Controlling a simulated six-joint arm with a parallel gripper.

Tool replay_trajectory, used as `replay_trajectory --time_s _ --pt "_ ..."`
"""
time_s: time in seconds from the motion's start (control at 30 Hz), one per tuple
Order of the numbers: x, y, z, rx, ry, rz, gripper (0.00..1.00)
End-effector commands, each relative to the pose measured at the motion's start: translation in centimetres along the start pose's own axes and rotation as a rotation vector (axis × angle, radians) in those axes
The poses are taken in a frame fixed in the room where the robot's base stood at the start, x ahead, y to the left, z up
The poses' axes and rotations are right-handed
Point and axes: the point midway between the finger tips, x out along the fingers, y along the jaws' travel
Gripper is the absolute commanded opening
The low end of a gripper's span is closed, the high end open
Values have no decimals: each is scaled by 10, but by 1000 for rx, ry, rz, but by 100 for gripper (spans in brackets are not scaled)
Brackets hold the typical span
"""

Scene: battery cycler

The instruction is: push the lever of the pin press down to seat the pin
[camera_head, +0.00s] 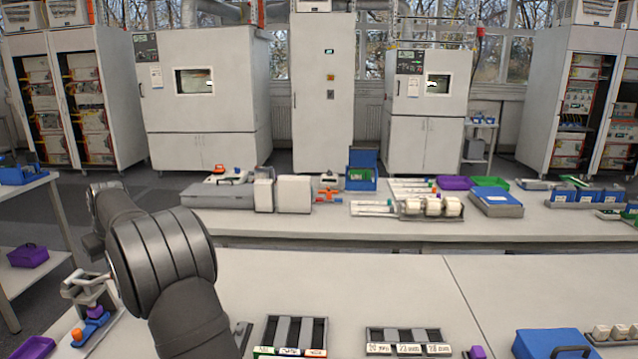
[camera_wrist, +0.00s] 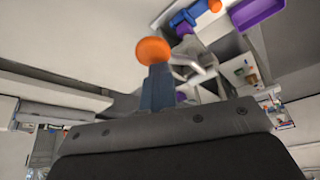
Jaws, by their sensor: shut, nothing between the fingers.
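The pin press (camera_head: 84,285) stands at the left end of the near bench, a light grey frame with a purple part under it and a blue base (camera_head: 90,332). In the wrist view an orange ball knob (camera_wrist: 153,50) lies right at the tips of my gripper (camera_wrist: 158,74). I cannot tell whether they touch. A light grey bar of the press (camera_wrist: 195,65) shows just to the right of the knob. My gripper is shut and empty. In the head view my arm hides the gripper. The pin's seating cannot be made out.
A purple tray (camera_head: 34,347) lies left of the press, also in the wrist view (camera_wrist: 256,9). Two dark slotted racks (camera_head: 290,332) (camera_head: 403,340) and a blue box (camera_head: 551,344) stand on the near bench to the right. Bare bench lies behind the racks.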

Motion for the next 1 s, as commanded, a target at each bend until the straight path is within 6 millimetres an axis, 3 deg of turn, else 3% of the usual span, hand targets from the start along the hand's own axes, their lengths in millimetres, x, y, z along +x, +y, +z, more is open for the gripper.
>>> replay_trajectory --time_s 0.53,1.0 --pt "23 -2 9 0 -1 -3 0" --pt "19 -1 7 0 -1 -2 0"
